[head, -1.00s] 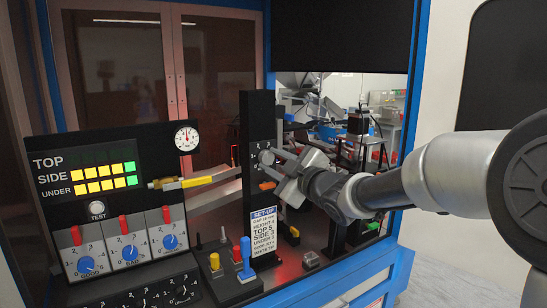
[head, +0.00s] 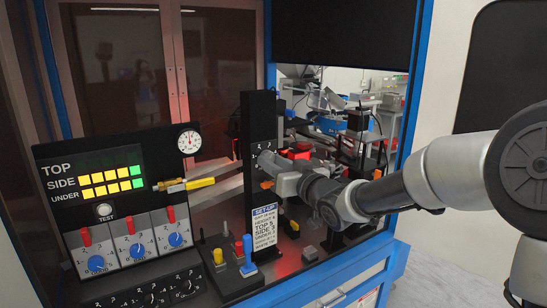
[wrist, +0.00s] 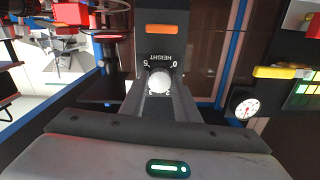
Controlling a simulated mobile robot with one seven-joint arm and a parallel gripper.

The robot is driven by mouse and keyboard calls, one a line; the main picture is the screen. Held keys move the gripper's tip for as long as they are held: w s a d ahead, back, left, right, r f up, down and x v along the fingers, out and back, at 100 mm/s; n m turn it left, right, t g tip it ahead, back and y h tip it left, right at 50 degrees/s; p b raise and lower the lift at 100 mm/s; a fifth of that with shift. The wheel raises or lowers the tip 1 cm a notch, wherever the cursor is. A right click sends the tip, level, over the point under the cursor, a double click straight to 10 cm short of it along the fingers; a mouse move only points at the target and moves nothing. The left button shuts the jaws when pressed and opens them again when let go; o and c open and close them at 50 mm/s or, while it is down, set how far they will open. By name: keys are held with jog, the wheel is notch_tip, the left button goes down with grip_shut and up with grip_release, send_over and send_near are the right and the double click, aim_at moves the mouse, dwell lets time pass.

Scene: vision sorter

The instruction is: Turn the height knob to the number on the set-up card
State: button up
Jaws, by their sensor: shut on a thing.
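The height knob (wrist: 159,82) is a pale round knob on the black post (head: 259,118). My gripper (wrist: 159,90) is shut on it, with one dark finger on each side. In the wrist view the label HEIGHT and the numbers 5 and 0 appear upside down above the knob. The fingers hide the other numbers, and I cannot tell where the knob points. In the head view my gripper (head: 272,168) covers the knob. The white set-up card (head: 265,228) stands below, at the post's foot. Its height line is too blurred to read surely.
An orange tab (wrist: 168,29) is on the post. Left are the yellow-handled lever (head: 188,185), a round gauge (head: 190,141) and the TOP/SIDE/UNDER panel (head: 98,175) with blue knobs. Several small levers (head: 247,255) stand in front. The blue frame (head: 413,110) borders the right.

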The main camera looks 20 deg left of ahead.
jog(key=shift+s+m+p, duration=0.1)
jog(key=shift+m+p, duration=1.95)
jog(key=shift+m, duration=2.25)
jog(key=o, duration=1.1)
jog(key=shift+c, duration=0.2)
jog(key=v, duration=1.7)
jog(key=shift+d, duration=0.2)
